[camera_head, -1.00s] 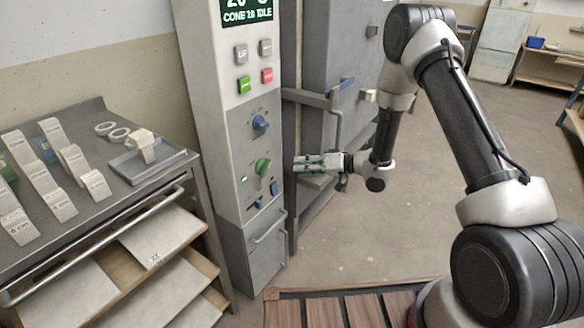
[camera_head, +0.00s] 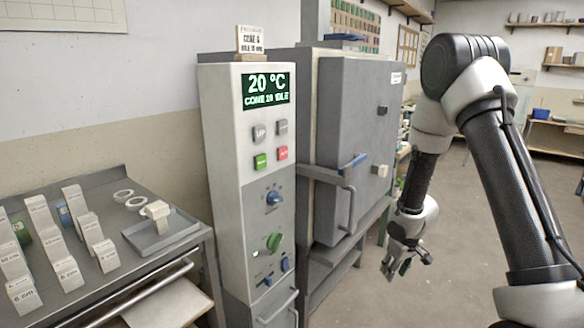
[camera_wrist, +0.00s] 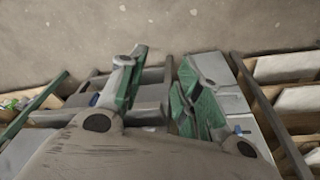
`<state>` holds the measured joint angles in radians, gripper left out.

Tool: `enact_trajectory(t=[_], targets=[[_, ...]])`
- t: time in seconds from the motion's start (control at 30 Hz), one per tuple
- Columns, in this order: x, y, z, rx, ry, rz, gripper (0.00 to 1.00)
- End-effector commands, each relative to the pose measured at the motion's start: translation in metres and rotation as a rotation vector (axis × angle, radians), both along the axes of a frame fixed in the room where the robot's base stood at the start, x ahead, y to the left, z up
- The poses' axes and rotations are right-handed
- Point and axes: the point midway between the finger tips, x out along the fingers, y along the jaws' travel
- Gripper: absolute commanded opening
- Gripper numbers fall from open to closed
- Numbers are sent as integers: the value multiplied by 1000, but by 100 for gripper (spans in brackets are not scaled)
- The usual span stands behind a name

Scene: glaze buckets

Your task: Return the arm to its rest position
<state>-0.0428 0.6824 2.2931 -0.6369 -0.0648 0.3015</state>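My arm (camera_head: 495,170) reaches in from the right of the head view and bends down at its elbow. My gripper (camera_head: 409,268) hangs at its end, to the right of the kiln and apart from it, pointing downward. In the wrist view the two green-padded fingers (camera_wrist: 160,75) stand apart with nothing held between them. The grey kiln (camera_head: 350,130) has its door shut. The white control panel (camera_head: 262,200) in front of it reads 20 °C and idle.
A grey cart (camera_head: 95,300) at the left carries several labelled blocks, white rings (camera_head: 130,198) and a tray (camera_head: 165,238). The kiln's door handle (camera_head: 350,205) juts out left of my gripper. Open floor (camera_head: 455,215) lies behind my arm.

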Motion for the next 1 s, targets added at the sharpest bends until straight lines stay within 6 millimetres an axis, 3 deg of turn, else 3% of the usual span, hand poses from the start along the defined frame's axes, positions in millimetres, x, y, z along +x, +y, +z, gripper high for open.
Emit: enact_trajectory(t=[0.03,0.1,0.23,0.4,0.6,0.7,1.0], targets=[[-14,-19,33,-62,28,-33,34],[-43,-42,72,-130,85,-83,34],[-102,-64,141,-185,176,-169,34],[-180,-66,215,-160,247,-259,34],[-254,-50,277,-58,216,-334,34],[-275,-43,301,1,133,-362,34],[-292,-43,350,63,-123,-375,34]])
